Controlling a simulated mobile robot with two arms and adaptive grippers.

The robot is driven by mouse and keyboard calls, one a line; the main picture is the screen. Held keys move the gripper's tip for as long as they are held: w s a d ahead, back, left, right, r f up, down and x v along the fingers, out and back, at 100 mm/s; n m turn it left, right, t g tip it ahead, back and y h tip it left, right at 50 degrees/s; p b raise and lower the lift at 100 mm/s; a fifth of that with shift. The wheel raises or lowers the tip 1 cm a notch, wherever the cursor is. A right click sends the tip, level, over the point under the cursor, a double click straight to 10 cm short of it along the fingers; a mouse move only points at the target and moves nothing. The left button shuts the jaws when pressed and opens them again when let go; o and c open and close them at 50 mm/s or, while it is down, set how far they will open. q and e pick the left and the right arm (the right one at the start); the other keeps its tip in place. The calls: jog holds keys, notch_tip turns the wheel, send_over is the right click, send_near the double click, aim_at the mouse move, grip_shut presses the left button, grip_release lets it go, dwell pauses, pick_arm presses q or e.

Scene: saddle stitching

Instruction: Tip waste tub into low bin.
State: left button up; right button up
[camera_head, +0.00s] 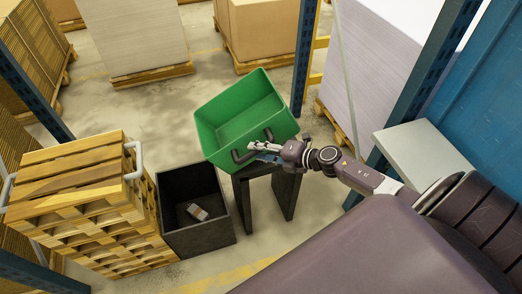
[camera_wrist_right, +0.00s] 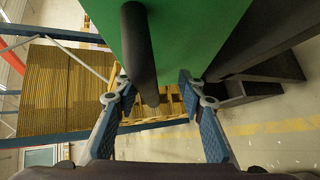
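The green waste tub (camera_head: 236,112) is in the middle of the head view, on or just above a dark stand (camera_head: 262,176). It looks tilted; I cannot tell whether it rests fully on the stand. Its visible inside shows no contents. A dark handle (camera_head: 243,156) is on its near side. My right gripper (camera_head: 252,151) is at this handle. In the wrist view its fingers (camera_wrist_right: 156,80) are spread on either side of the dark handle (camera_wrist_right: 138,45), with a gap at the right finger. The low dark bin (camera_head: 226,224) stands left of the stand. My left gripper is out of view.
A small pale and brown item (camera_head: 197,211) lies in the bin. A stack of wooden pallets (camera_head: 85,190) with grey handles stands close left of the bin. Blue rack posts (camera_head: 305,55) rise behind and right. A grey ledge (camera_head: 420,150) is at right.

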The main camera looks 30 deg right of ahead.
jog(key=shift+s+f, duration=0.1)
jog(key=shift+f, duration=0.05)
jog(key=shift+s+d+r+p, duration=0.3)
jog(key=shift+s+r+p, duration=0.05)
jog(key=shift+s, duration=0.2)
jog(key=p+v, duration=0.2)
jog(key=v, duration=0.5)
jog(key=shift+r+p, duration=0.4)
jog(key=shift+s, duration=0.15)
